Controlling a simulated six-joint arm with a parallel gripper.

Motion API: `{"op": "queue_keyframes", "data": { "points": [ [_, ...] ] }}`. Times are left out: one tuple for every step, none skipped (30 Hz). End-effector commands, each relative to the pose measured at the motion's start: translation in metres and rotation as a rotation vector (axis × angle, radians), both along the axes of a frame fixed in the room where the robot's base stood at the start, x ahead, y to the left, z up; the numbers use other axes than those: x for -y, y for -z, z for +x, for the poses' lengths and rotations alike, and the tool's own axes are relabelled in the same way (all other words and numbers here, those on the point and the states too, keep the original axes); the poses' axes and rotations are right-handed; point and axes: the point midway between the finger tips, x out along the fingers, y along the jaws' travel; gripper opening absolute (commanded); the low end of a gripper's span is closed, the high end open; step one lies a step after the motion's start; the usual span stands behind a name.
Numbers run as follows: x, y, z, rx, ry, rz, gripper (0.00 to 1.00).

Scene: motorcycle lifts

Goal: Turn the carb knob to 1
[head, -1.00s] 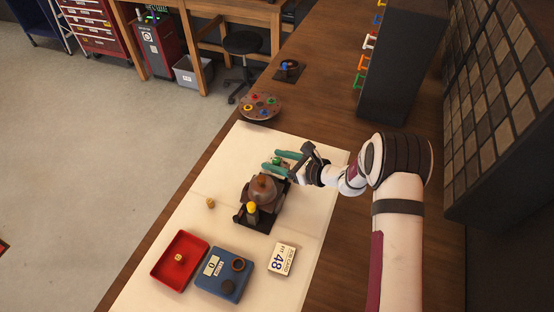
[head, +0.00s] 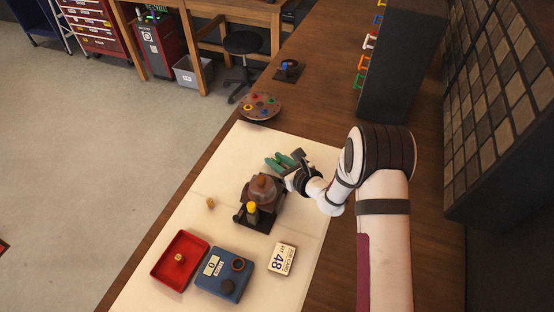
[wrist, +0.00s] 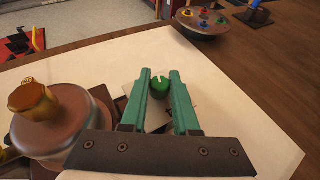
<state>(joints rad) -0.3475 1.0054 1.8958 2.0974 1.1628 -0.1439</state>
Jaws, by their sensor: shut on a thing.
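A green knob (wrist: 160,88) with a pale pointer line on top sits between my two green fingertips in the wrist view. My gripper (head: 278,162) is shut on it, and its fingers (wrist: 160,76) touch the knob from both sides. The knob is at the far side of the carburettor (head: 262,188), a brown domed body on a dark base with a yellow-brown cap (wrist: 34,101). In the head view my fingers largely hide the knob. Scale marks around the knob cannot be made out.
A red tray (head: 180,274) with a small brass part and a blue box (head: 213,288) reading 0 lie in front. A card marked 48 (head: 283,260) lies to their right. A round rack of coloured pieces (head: 260,105) stands behind. The mat's left side is mostly clear.

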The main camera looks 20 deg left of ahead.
Motion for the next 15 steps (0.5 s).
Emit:
{"op": "queue_keyframes", "data": {
  "points": [
    [-0.0027,-0.0009,-0.0015,0.001,0.023,0.002,0.00],
    [-0.0024,-0.0011,-0.0010,0.002,0.040,0.002,0.00],
    [-0.0019,-0.0012,-0.0006,0.002,0.057,0.002,0.00],
    [-0.0017,-0.0012,-0.0005,0.003,0.066,0.002,0.00],
    [-0.0015,-0.0011,-0.0006,0.002,0.072,0.001,0.00],
    [-0.0013,-0.0010,-0.0004,0.003,0.075,0.000,0.00],
    [-0.0011,-0.0011,-0.0003,0.004,0.076,0.000,0.00],
    [-0.0011,-0.0011,-0.0002,0.004,0.076,0.000,0.00],
    [-0.0011,-0.0012,-0.0002,0.004,0.076,0.000,0.00],
    [-0.0011,-0.0012,-0.0002,0.004,0.076,0.000,0.00],
    [-0.0011,-0.0012,-0.0002,0.004,0.076,0.000,0.00],
    [-0.0012,-0.0011,-0.0002,0.003,0.075,0.000,0.00],
    [-0.0012,-0.0011,-0.0002,0.003,0.075,0.000,0.00],
    [-0.0012,-0.0011,-0.0002,0.004,0.075,0.001,0.34],
    [-0.0011,-0.0012,-0.0001,0.003,0.075,0.000,0.41]
  ]
}}
